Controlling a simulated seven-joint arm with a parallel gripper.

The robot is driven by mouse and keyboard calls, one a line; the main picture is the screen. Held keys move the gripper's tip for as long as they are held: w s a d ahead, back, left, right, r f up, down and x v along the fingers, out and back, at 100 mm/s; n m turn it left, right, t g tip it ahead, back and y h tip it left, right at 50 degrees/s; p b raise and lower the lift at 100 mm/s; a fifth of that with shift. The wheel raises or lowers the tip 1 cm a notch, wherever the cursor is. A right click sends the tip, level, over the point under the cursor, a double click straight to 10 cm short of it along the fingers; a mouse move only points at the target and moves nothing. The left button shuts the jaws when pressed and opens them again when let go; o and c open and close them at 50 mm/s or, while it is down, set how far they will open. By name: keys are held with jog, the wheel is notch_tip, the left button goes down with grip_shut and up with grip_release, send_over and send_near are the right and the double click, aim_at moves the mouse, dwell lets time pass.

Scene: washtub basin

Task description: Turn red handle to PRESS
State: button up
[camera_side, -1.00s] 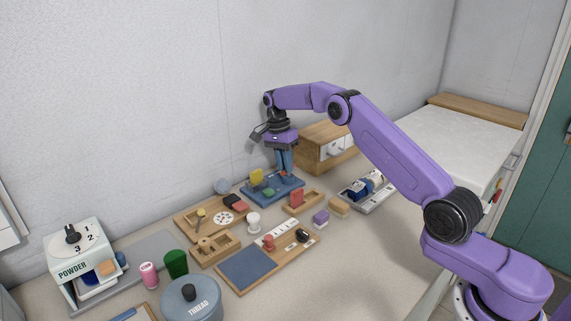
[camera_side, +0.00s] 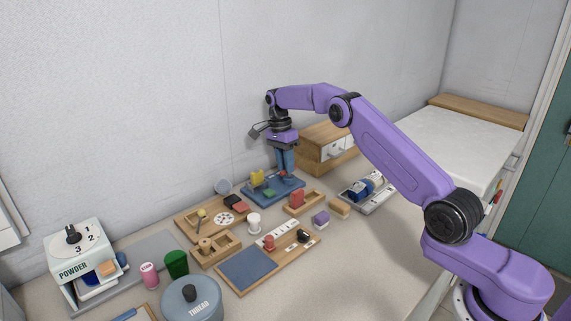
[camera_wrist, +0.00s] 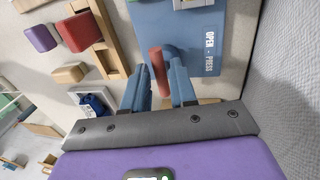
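The red handle (camera_wrist: 158,70) is a short rod on a blue base (camera_wrist: 207,55) marked "OPEN - PRESS" in the wrist view. In the side view, the blue base (camera_side: 292,187) carries a yellow and a green block, and the handle is a small red spot partly hidden by my fingers. My gripper (camera_wrist: 157,67) has its two blue fingers apart, one on each side of the handle. I cannot tell whether either finger touches it. My gripper (camera_side: 286,168) points down over the back right of the base in the side view.
A wooden drawer box (camera_side: 312,152) stands close behind and right of my gripper. A wooden holder with a red block (camera_side: 297,198) is in front of the base. A tray with blue items (camera_side: 367,188) lies to the right. The wall is close behind.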

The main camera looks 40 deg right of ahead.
jog(key=shift+o, duration=0.6)
notch_tip(320, 180, up, 3)
jog(key=shift+r, duration=0.15)
jog(key=shift+s+r, duration=0.75)
jog(key=shift+r, duration=0.05)
jog(key=s+a+r, duration=0.1)
jog(key=s+r, duration=0.7)
jog(key=s, duration=0.4)
jog(key=shift+s+a, duration=0.2)
jog(key=shift+s, duration=0.05)
